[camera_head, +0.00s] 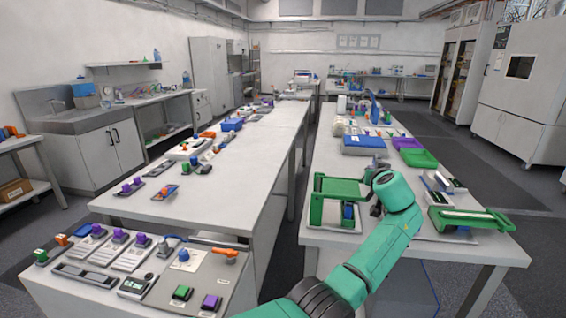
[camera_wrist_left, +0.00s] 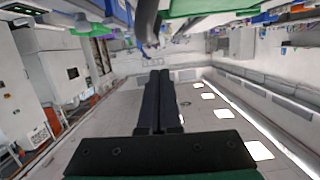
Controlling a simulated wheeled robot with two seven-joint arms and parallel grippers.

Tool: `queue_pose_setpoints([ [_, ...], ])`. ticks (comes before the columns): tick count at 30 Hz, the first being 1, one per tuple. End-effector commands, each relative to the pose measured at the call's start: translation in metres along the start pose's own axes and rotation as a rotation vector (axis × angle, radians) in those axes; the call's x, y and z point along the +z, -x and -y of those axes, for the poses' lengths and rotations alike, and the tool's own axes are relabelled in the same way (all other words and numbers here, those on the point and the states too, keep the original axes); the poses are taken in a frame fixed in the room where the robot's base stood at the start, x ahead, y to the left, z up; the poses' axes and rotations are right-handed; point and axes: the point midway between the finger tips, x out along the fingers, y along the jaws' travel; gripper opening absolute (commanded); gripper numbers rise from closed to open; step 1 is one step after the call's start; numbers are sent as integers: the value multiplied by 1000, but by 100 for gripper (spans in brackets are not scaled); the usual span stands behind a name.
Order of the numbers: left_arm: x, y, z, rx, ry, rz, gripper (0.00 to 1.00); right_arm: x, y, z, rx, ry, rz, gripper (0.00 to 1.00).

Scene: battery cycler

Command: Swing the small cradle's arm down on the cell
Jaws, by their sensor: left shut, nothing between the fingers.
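A green cradle (camera_head: 340,186) stands near the left front of the right-hand table. It is the smaller of two green cradles, with a flat green top piece raised on uprights. A small blue part (camera_head: 348,212), perhaps the cell, shows low inside it. A longer green cradle (camera_head: 468,217) stands at the right front corner. My green left arm reaches over the table edge, its wrist just right of the smaller cradle. In the left wrist view my left gripper (camera_wrist_left: 160,78) is shut with nothing between its fingers. In the head view its fingers are hard to make out. My right gripper is out of view.
A blue box (camera_head: 364,142) and green tray (camera_head: 418,158) lie behind the cradles. The left-hand table (camera_head: 235,180) holds several small devices. A floor aisle runs between the tables. The left wrist view is upside down, with green parts (camera_wrist_left: 205,7) along its top.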

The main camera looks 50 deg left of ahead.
Motion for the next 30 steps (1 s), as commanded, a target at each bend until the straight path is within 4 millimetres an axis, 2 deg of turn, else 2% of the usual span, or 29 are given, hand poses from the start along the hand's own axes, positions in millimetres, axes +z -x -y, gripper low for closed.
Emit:
queue_pose_setpoints([
  [1, 8, -2, -1, -7, -26, -1, 0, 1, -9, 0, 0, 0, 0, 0],
  [9, 21, -6, -5, -32, -123, 0, 0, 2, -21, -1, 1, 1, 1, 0],
  [30, 24, -6, -6, -37, -147, 0, 0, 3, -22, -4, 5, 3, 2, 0],
])
